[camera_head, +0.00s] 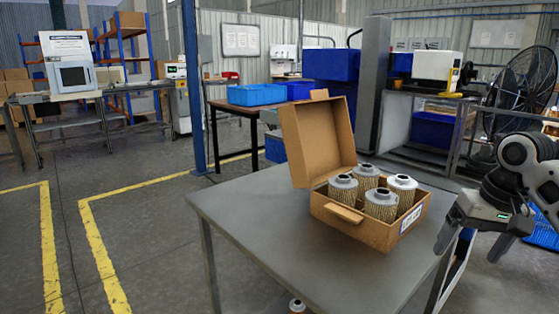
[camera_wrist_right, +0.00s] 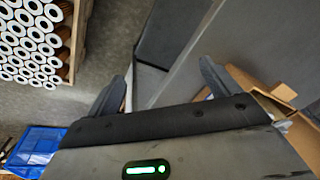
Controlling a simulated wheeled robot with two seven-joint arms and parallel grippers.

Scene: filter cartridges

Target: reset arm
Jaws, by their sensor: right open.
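My right gripper (camera_head: 472,244) is at the right, just past the table's right edge. Its two fingers are spread, with nothing between them. In the right wrist view the fingers (camera_wrist_right: 163,82) also stand apart and empty. An open cardboard box (camera_head: 350,226) stands on the grey table (camera_head: 262,232), to the left of the gripper and apart from it. Several filter cartridges (camera_head: 380,205) with pale tops stand upright in the box. Part of a cardboard box (camera_wrist_right: 245,84) shows beside the right finger in the wrist view.
The left part of the table is clear. The wrist view shows a crate of many cartridges (camera_wrist_right: 35,38) and a blue bin (camera_wrist_right: 38,143). A large black fan (camera_head: 522,90) stands behind my right arm.

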